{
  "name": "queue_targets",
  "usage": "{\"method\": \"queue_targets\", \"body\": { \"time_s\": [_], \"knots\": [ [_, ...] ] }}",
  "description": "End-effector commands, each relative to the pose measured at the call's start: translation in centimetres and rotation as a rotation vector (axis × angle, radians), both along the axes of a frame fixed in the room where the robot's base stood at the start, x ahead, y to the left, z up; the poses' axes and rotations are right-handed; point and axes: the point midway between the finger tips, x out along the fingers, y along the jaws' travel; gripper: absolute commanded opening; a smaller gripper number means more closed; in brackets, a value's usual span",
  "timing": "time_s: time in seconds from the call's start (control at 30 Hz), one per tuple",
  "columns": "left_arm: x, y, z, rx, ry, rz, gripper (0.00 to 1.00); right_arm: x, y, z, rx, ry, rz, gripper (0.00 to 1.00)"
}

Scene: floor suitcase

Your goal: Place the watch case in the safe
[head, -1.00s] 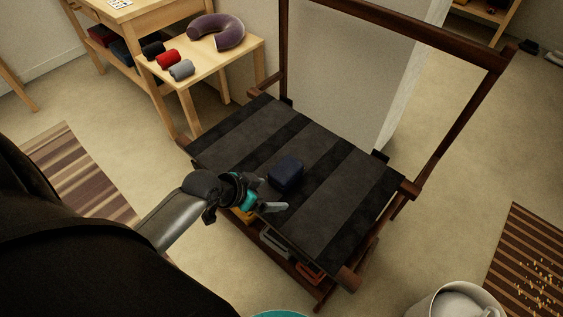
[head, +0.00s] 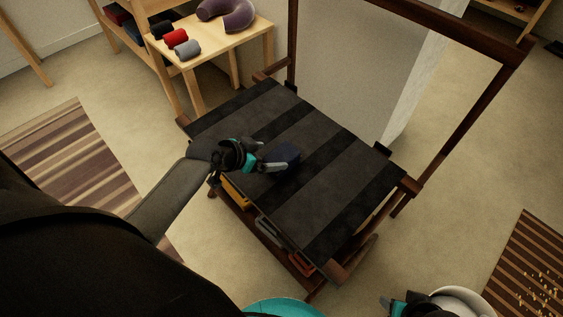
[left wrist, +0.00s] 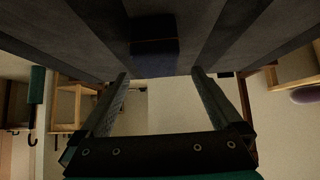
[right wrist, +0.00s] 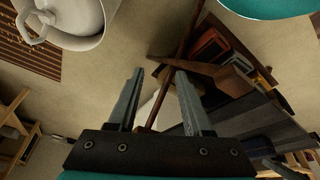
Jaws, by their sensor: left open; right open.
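The watch case is a small dark blue box (head: 284,157) on the striped dark top of the luggage rack (head: 330,190). My left gripper (head: 272,163) is open at the near left side of the box, low over the rack top. In the left wrist view the box (left wrist: 154,45) lies ahead of and between the two open fingers (left wrist: 158,85). My right gripper (right wrist: 157,85) is open and empty, pointing at the rack's lower shelf; in the head view it shows only in part at the bottom edge. I cannot make out a safe in these frames.
A white bucket (right wrist: 75,22) stands near my right gripper. Coloured items (right wrist: 210,50) lie on the rack's lower shelf. A wooden side table (head: 235,50) holds rolled cloths and a purple neck pillow (head: 226,14). Striped rugs lie left and right. Bare floor lies right of the rack.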

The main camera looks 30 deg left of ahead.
Motion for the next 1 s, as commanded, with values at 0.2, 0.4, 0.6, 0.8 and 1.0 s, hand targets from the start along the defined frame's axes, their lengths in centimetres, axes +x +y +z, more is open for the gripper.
{"method": "queue_targets", "body": {
  "time_s": [0.2,0.4,0.6,0.8,1.0],
  "knots": [
    [1.5,-0.6,-1.6,0.0,-0.001,0.0,1.0,0.5,0.0,2.3,0.004,-0.038,-0.001,0.5],
    [2.4,-0.9,-2.5,-0.001,0.0,-0.001,1.0,0.5,0.0,4.1,0.008,-0.061,-0.002,0.5],
    [2.8,-1.0,-2.8,0.0,0.001,-0.001,1.0,0.4,0.0,4.8,0.008,-0.069,-0.003,0.5],
    [3.4,-1.4,-3.5,-0.001,0.0,-0.001,1.0,0.4,0.0,6.2,0.012,-0.092,-0.002,0.5],
    [4.1,-1.7,-4.2,-0.001,0.0,0.0,1.0,1.0,0.8,6.7,0.035,-0.157,0.012,0.5]
  ]
}}
